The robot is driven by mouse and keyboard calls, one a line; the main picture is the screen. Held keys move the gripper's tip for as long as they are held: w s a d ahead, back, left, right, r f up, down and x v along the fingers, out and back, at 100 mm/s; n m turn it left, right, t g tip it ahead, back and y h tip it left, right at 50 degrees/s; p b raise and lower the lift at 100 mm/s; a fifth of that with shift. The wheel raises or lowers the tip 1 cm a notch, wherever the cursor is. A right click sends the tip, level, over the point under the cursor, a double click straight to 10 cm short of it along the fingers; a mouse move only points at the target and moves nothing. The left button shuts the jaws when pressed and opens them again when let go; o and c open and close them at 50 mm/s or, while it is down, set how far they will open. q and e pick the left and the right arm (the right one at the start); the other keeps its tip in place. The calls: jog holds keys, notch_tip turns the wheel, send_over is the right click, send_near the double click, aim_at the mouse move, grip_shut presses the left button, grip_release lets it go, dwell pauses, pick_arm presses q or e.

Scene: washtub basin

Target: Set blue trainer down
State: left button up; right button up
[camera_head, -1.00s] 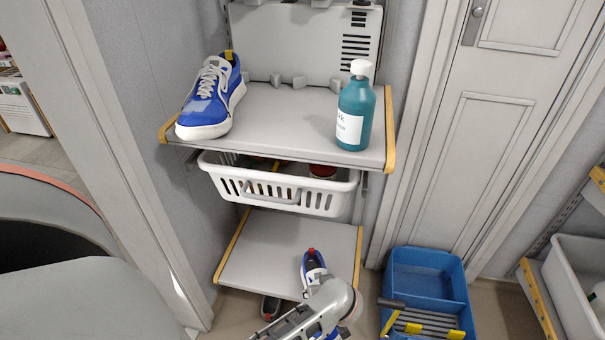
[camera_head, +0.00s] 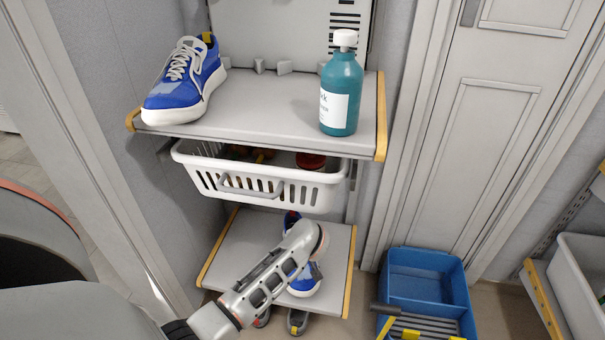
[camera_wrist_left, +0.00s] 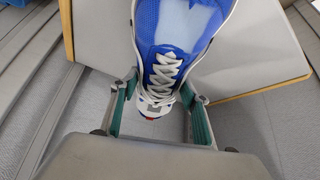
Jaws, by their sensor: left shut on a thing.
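A blue trainer with white laces and a white sole is between the fingers of my left gripper (camera_wrist_left: 163,98). The trainer (camera_wrist_left: 178,30) shows from above in the left wrist view, toe toward the top, with the fingers at its heel end. In the head view the held trainer (camera_head: 306,283) is partly behind my wrist, over the lower grey shelf (camera_head: 238,250). I cannot tell whether its sole touches the shelf. My left arm covers the fingers there. Another blue trainer (camera_head: 186,84) stands on the upper shelf (camera_head: 250,112) at the left. My right gripper is not in view.
A teal bottle (camera_head: 341,92) stands on the upper shelf at the right. A white basket (camera_head: 265,188) hangs beneath that shelf. Dark shoes (camera_head: 298,321) lie on the floor under the lower shelf. A blue bin (camera_head: 424,285) stands to the right. The lower shelf's left part is bare.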

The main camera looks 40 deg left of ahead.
pick_arm(q)
jog(key=shift+s+d+f, duration=0.1)
jog(key=shift+s+f, duration=0.05)
jog(key=shift+f, duration=0.3)
jog(key=shift+s+d+f, duration=0.1)
jog(key=shift+s+f, duration=0.05)
jog(key=shift+f, duration=0.25)
jog(key=shift+w+r, duration=0.15)
jog(key=shift+r, duration=0.1)
grip_shut()
jog(key=o, duration=1.8)
grip_release()
jog(key=shift+c, duration=0.2)
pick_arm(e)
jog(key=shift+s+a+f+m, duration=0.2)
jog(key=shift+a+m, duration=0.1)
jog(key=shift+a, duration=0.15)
